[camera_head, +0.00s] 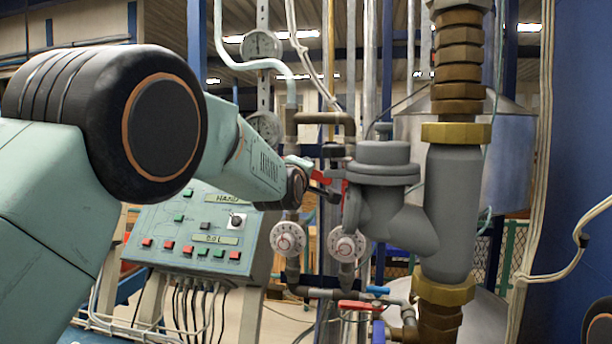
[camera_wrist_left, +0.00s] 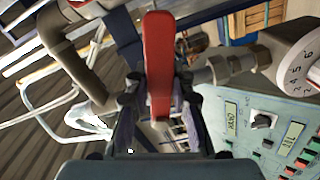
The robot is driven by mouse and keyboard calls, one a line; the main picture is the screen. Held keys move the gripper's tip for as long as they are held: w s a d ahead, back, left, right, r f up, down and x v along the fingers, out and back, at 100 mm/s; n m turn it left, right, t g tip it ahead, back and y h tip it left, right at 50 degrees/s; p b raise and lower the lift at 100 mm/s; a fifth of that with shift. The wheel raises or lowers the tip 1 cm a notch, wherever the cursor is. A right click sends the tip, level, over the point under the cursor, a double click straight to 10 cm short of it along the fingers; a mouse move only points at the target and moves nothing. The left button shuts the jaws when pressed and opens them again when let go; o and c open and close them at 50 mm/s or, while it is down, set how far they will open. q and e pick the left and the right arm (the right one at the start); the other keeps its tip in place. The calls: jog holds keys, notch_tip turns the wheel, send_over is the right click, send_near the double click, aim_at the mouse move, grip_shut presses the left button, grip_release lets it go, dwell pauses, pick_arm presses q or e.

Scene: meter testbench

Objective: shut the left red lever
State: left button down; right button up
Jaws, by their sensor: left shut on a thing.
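The red lever (camera_wrist_left: 158,55) stands upright in the middle of the left wrist view, between the fingers of my left gripper (camera_wrist_left: 157,98). The fingers are shut on it from both sides. In the head view, my left gripper (camera_head: 322,182) reaches in from the left to the pipes beside the grey valve body (camera_head: 383,165). A small red part of a lever (camera_head: 321,176) shows at its fingertips, and the rest is hidden by the gripper. Another red strip (camera_head: 345,190) shows just to the right; I cannot tell whether it belongs to the same lever. My right gripper is out of view.
Two white dials (camera_head: 288,239) (camera_head: 347,245) sit below the gripper. A control panel (camera_head: 190,232) with coloured buttons stands at lower left. A lower red handle (camera_head: 360,306) and a blue handle (camera_head: 378,290) are on the pipes. A thick grey pipe (camera_head: 450,215) blocks the right side.

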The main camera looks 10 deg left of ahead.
pick_arm(q)
jog(key=shift+r, duration=0.15)
jog(key=c, duration=1.5)
grip_release()
jog(key=o, duration=0.4)
jog(key=shift+s+a, duration=0.1)
jog(key=shift+s, duration=0.05)
jog(key=shift+c, duration=0.2)
jog(key=s, duration=1.2)
jog(key=shift+w, duration=0.15)
